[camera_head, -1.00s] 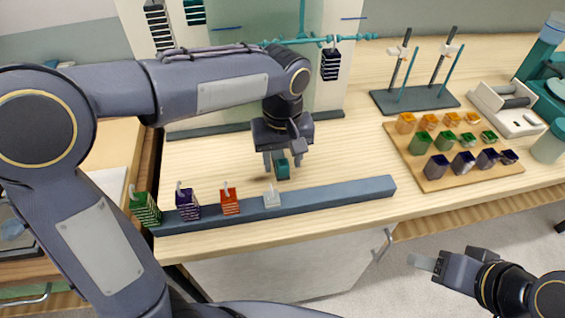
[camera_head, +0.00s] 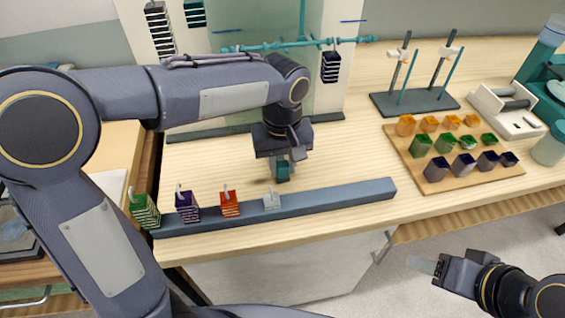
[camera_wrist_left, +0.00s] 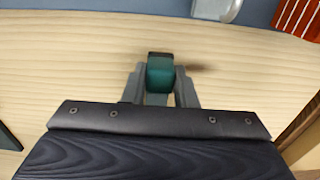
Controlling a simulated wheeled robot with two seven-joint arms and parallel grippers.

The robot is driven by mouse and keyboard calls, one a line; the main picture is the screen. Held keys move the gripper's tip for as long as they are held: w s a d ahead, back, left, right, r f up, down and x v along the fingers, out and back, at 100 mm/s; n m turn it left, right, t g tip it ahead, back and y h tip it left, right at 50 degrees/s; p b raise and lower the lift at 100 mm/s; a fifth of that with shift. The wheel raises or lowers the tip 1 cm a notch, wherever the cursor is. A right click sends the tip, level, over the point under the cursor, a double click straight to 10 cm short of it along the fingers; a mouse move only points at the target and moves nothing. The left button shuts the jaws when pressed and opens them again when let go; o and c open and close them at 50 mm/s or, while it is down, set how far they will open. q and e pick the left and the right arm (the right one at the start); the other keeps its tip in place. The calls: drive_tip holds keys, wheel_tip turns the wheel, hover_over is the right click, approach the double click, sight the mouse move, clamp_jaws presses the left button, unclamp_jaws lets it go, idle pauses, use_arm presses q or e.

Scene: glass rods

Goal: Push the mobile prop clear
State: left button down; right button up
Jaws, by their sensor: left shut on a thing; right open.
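My left gripper (camera_head: 282,171) is shut on a small teal block (camera_head: 283,174), low over the table behind the blue-grey bar. In the left wrist view the teal block (camera_wrist_left: 160,75) sits between the two fingers (camera_wrist_left: 160,85). A teal rod (camera_head: 290,45) runs across the back panel, with slotted dark stacks, one at its right (camera_head: 331,67) and others near its upper left (camera_head: 159,28). I cannot tell which part is the prop. My right gripper (camera_head: 428,266) is open and empty at the lower right, off the table's front edge.
The blue-grey bar (camera_head: 335,193) carries green (camera_head: 145,210), purple (camera_head: 187,206), red (camera_head: 229,203) and clear (camera_head: 271,198) hooked pieces. A wooden board (camera_head: 455,180) with several coloured cups and a stand (camera_head: 415,100) are at right. Table between panel and bar is mostly clear.

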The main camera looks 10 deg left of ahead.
use_arm(q)
drive_tip(key=shift+w+a+r+p, duration=0.1)
drive_tip(key=shift+w+a+p, duration=0.2)
drive_tip(key=shift+w, duration=0.25)
drive_tip(key=shift+w+a+r+p, duration=0.15)
drive_tip(key=shift+w+p, duration=0.15)
drive_tip(key=shift+w, duration=0.2)
drive_tip(key=shift+w+a+f, duration=0.1)
drive_tip(key=shift+w+f, duration=0.05)
drive_tip(key=shift+w, duration=0.15)
drive_tip(key=c, duration=1.2)
unclamp_jaws()
drive_tip(key=shift+f, duration=0.1)
drive_tip(key=shift+o, duration=0.2)
wheel_tip(320, 180, up, 8)
drive_tip(key=shift+p, duration=0.45)
drive_tip(key=shift+f, duration=0.1)
